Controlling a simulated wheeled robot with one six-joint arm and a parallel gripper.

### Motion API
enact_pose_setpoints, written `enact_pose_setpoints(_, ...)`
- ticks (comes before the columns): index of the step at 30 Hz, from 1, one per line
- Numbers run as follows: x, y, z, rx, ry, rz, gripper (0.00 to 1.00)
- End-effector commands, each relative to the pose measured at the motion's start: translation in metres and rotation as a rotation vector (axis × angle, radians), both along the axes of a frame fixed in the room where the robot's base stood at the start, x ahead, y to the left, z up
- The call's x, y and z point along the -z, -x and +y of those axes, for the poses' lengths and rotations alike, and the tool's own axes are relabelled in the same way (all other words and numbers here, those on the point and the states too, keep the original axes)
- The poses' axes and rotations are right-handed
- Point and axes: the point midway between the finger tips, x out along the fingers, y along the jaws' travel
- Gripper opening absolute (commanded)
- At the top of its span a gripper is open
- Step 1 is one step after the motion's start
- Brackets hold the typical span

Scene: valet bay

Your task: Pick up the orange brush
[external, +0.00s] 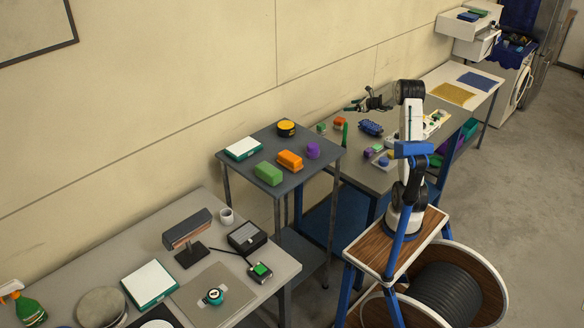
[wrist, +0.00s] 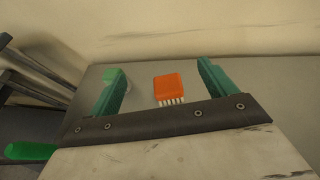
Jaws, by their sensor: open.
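The orange brush (wrist: 168,84) lies on the grey table in the wrist view, with pale bristles along its near side. In the external view it is a small orange block (external: 340,121) near the wall side of the table. My gripper (wrist: 162,66) is open and empty. Its two green fingers stand wide apart, and the brush shows in the gap between them, apart from both. In the external view my gripper (external: 355,106) hangs above the table, close to the brush.
A light green item (wrist: 113,77) lies left of the brush, partly behind the left finger. A blue brush-like item (external: 370,128) and a purple and blue group (external: 378,157) share the table. A separate small table (external: 310,172) holds a larger orange block (external: 290,160).

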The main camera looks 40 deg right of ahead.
Motion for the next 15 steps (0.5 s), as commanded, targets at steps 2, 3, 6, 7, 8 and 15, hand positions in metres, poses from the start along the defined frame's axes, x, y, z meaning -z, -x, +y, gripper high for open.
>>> enact_pose_setpoints(2,0.035,0.001,0.0,0.0,-0.006,0.004,0.84)
enact_pose_setpoints(3,0.049,0.001,0.0,0.0,-0.004,0.004,0.84)
enact_pose_setpoints(6,0.078,0.0,0.001,-0.001,-0.001,0.001,0.84)
enact_pose_setpoints(7,0.086,0.0,0.001,-0.001,-0.001,0.001,0.84)
enact_pose_setpoints(8,0.091,0.0,0.001,-0.002,0.0,0.001,0.84)
enact_pose_setpoints(15,0.108,-0.016,0.005,-0.004,0.005,-0.001,0.84)
